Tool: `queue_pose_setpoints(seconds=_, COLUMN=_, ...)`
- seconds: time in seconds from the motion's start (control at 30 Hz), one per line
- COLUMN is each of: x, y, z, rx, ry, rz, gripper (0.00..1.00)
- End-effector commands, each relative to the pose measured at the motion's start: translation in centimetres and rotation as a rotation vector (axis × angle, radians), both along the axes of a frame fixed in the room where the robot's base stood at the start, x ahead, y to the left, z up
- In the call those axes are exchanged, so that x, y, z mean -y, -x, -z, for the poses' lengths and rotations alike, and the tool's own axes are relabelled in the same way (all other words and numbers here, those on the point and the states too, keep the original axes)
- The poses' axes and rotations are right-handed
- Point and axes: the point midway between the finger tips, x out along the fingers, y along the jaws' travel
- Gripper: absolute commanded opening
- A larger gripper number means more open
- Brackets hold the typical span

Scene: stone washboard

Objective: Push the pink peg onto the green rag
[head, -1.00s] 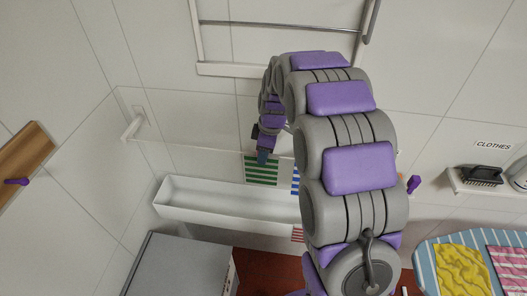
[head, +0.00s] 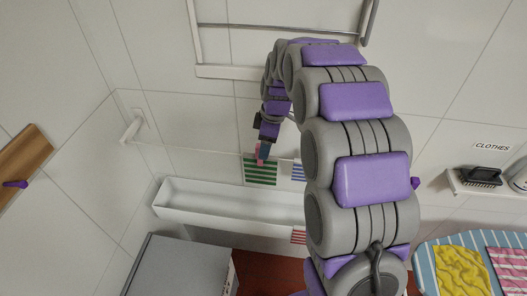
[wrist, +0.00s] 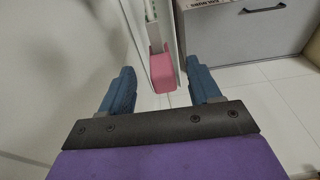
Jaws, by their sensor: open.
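The green-and-white striped rag (head: 261,174) hangs from a thin line above the white trough in the head view. The pink peg (head: 259,153) shows as a small patch at the rag's top edge, beside my gripper (head: 264,150). Part of the peg is hidden there, so I cannot tell how far it sits on the rag. In the wrist view the pink peg (wrist: 163,73) lies between the two blue fingers of my gripper (wrist: 160,67). The fingers are spread, with a visible gap on both sides of the peg.
A blue striped rag (head: 298,172) hangs to the right, partly behind my arm. The white trough (head: 195,208) runs below the line. A red striped rag (head: 298,237) shows below it. A grey cabinet (head: 180,268) stands at lower left. An ironing board (head: 425,262) is at right.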

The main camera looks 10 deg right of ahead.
Motion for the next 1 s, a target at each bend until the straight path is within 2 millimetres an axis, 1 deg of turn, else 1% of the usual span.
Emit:
queue_pose_setpoints(seconds=0.03, x=0.2, y=-0.1, z=-1.4, rx=0.008, ry=0.0, rz=0.001, gripper=0.63)
queue_pose_setpoints(seconds=0.1, x=0.5, y=-0.1, z=-3.0, rx=0.01, ry=0.0, rz=0.0, gripper=0.63)
queue_pose_setpoints(seconds=0.3, x=1.1, y=0.1, z=-7.4, rx=0.011, ry=0.0, rz=0.001, gripper=0.63)
queue_pose_setpoints(seconds=0.5, x=1.6, y=0.3, z=-10.6, rx=0.009, ry=0.0, rz=0.0, gripper=0.63)
queue_pose_setpoints(seconds=0.6, x=1.7, y=0.4, z=-11.5, rx=0.005, ry=0.0, rz=0.001, gripper=0.63)
queue_pose_setpoints(seconds=0.7, x=1.8, y=0.5, z=-11.9, rx=0.003, ry=0.0, rz=0.0, gripper=0.63)
queue_pose_setpoints(seconds=0.87, x=1.8, y=0.8, z=-12.0, rx=-0.001, ry=0.001, rz=0.007, gripper=0.63)
queue_pose_setpoints(seconds=0.97, x=1.4, y=2.2, z=-11.7, rx=-0.016, ry=0.002, rz=0.045, gripper=0.63)
queue_pose_setpoints(seconds=1.0, x=1.1, y=3.1, z=-11.5, rx=-0.027, ry=0.004, rz=0.071, gripper=0.63)
